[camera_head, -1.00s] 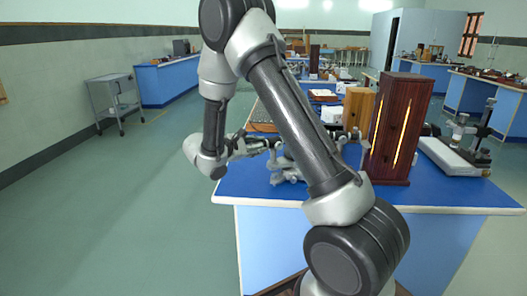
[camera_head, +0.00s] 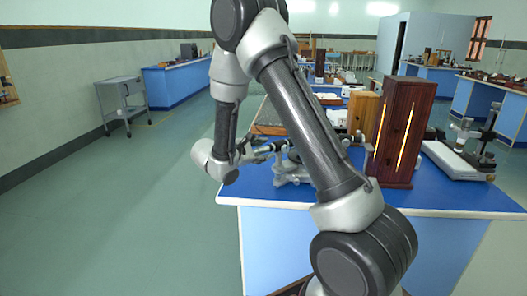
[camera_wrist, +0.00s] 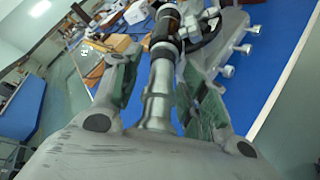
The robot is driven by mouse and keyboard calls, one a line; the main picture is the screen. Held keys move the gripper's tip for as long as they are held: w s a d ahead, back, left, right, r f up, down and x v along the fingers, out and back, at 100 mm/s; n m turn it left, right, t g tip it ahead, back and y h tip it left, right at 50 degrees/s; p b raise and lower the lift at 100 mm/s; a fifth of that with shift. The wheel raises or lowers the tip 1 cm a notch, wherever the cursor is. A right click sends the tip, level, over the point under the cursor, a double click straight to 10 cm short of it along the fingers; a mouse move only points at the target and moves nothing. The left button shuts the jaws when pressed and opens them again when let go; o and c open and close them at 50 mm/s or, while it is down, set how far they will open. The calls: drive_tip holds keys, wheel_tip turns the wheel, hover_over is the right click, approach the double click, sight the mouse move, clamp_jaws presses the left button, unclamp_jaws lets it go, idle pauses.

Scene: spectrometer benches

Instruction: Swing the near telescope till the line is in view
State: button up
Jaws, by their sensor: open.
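The spectrometer (camera_head: 291,172) stands near the left front of the blue bench, partly hidden by my arm. Its near telescope (camera_wrist: 160,80) is a grey metal tube with black and brass parts at the far end. My gripper (camera_head: 256,149) is at the bench's left edge, at the near end of the spectrometer. In the wrist view my gripper (camera_wrist: 158,72) is open, with one finger on each side of the telescope tube. Gaps show beside the tube; I cannot tell whether either finger touches it. The view through the eyepiece is not shown.
A dark wooden lamp housing (camera_head: 402,132) with glowing slits stands right of the spectrometer, a lighter wooden box (camera_head: 361,112) behind it. A microscope-like instrument (camera_head: 468,150) is at the right. The floor (camera_head: 110,215) left of the bench is clear up to a grey trolley (camera_head: 125,103).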

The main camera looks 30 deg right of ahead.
drive_tip(key=v, duration=1.1)
drive_tip(key=shift+a, duration=0.15)
drive_tip(key=s+d+m+g+y, duration=0.3)
drive_tip(key=s+g+y, duration=0.1)
drive_tip(key=s, duration=0.6)
drive_tip(key=s+d+m+g+y, duration=0.2)
drive_tip(key=s+m+g+y, duration=0.15)
drive_tip(key=s, duration=0.65)
drive_tip(key=s+d+r+m+t+y, duration=0.2)
drive_tip(key=s+r+m+t+y, duration=0.4)
drive_tip(key=s+r, duration=0.4)
drive_tip(key=shift+r, duration=0.95)
drive_tip(key=shift+d, duration=0.1)
